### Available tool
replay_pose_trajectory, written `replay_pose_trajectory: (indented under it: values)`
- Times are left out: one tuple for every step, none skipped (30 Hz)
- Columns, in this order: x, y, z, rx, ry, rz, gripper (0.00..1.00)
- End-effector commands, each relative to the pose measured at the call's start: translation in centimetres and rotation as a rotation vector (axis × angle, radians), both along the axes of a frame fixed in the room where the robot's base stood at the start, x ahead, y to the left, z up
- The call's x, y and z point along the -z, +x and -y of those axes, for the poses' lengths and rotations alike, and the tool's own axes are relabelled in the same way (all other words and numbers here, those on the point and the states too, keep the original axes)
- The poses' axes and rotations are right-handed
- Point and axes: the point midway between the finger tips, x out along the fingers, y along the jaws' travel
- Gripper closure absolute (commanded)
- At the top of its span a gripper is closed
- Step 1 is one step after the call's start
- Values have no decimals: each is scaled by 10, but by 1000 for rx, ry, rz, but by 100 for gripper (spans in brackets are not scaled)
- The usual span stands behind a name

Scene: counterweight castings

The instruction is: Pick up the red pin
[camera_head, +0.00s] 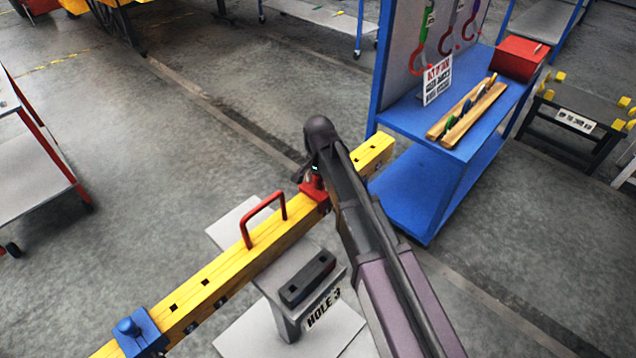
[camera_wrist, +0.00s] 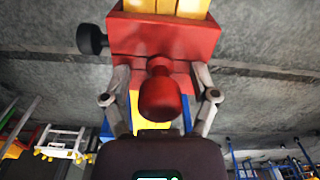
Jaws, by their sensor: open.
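The red pin (camera_wrist: 160,95) has a rounded knob and shows in the wrist view in front of a red block (camera_wrist: 165,35). My gripper (camera_wrist: 160,72) is open, with one finger on each side of the pin and a gap on both sides. In the head view my gripper (camera_head: 314,180) is over the red block (camera_head: 313,193) on the yellow beam (camera_head: 240,262); the pin is hidden there behind my gripper. I cannot tell how far the pin sits in the block.
A red handle (camera_head: 264,212) rises from the beam, and a blue piece with a knob (camera_head: 138,335) sits at its lower left end. A dark block (camera_head: 307,280) lies on the grey stand beside the beam. A blue bench (camera_head: 455,150) stands at right.

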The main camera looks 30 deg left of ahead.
Motion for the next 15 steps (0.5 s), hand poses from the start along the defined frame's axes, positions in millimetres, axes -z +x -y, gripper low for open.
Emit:
replay_pose_trajectory:
  values:
    - [0, 0, 0, 0, 0, 0, 23]
    - [0, 0, 0, 0, 0, 0, 23]
    - [0, 0, 0, 0, 0, 0, 23]
    - [0, 0, 0, 0, 0, 0, 23]
    - [0, 0, 0, 0, 0, 0, 23]
    - [0, 0, 0, 0, 0, 0, 23]
    - [0, 0, 0, 0, 0, 0, 23]
    - [0, 0, 0, 0, 0, 0, 23]
    - [0, 0, 0, 0, 0, 0, 23]
    - [0, 0, 0, 0, 0, 0, 23]
    - [0, 0, 0, 0, 0, 0, 23]
    - [0, 0, 0, 0, 0, 0, 23]
    - [0, 0, 0, 0, 0, 0, 23]
    - [0, 0, 0, 0, 0, 0, 23]
    - [0, 0, 0, 0, 0, 0, 35]
